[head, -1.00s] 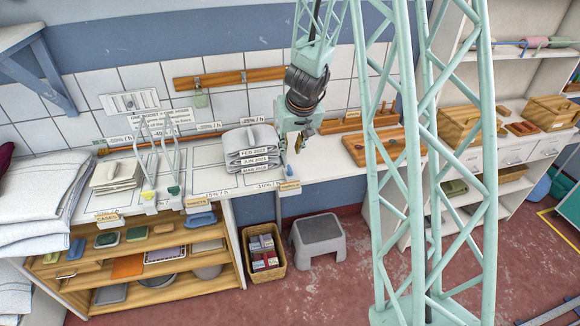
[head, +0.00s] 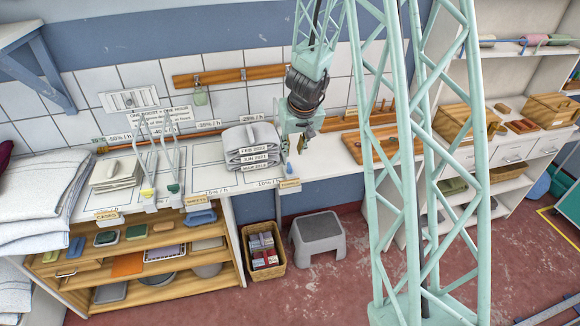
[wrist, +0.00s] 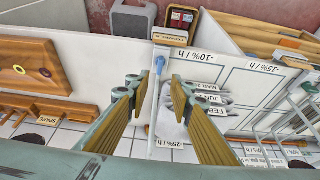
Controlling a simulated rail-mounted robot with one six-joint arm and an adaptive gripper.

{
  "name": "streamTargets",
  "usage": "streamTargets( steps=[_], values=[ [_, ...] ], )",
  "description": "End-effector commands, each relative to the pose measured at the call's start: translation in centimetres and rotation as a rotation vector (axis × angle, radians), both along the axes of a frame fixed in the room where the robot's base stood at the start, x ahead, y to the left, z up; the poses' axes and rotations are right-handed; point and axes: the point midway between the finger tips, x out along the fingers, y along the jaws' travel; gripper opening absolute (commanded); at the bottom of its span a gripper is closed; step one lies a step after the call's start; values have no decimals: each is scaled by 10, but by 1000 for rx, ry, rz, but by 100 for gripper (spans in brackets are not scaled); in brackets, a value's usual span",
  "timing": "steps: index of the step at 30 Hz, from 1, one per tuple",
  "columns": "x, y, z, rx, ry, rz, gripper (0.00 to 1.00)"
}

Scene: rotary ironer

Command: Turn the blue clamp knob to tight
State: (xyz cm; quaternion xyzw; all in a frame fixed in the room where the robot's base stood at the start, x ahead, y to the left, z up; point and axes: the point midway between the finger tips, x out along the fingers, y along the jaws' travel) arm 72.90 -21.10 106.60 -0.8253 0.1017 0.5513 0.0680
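The blue clamp knob (wrist: 160,62) shows in the wrist view at the near end of a thin pale bar, close to the counter's front edge. It also shows small in the head view (head: 289,167), just below my gripper (head: 301,146). In the wrist view the two fingers of my gripper (wrist: 156,92) are spread apart, with the bar and knob seen in the gap between them. The knob appears beyond the fingertips, and nothing is held. I cannot tell from its looks how tight the knob is.
A stack of folded grey linen (head: 250,150) with date labels stands left of my gripper. Two more upright guides with a yellow knob (head: 148,192) and a green knob (head: 173,188) stand farther left. A wooden board (head: 372,147) lies to the right. A grey step stool (head: 318,238) stands below.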

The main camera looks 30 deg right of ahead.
Motion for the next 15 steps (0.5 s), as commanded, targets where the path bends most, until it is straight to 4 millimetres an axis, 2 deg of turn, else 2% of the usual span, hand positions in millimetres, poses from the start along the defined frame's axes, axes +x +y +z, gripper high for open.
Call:
streamTargets(
  steps=[15],
  values=[
    [15, -4, -41, 0, 1, 0, 21]
  ],
)
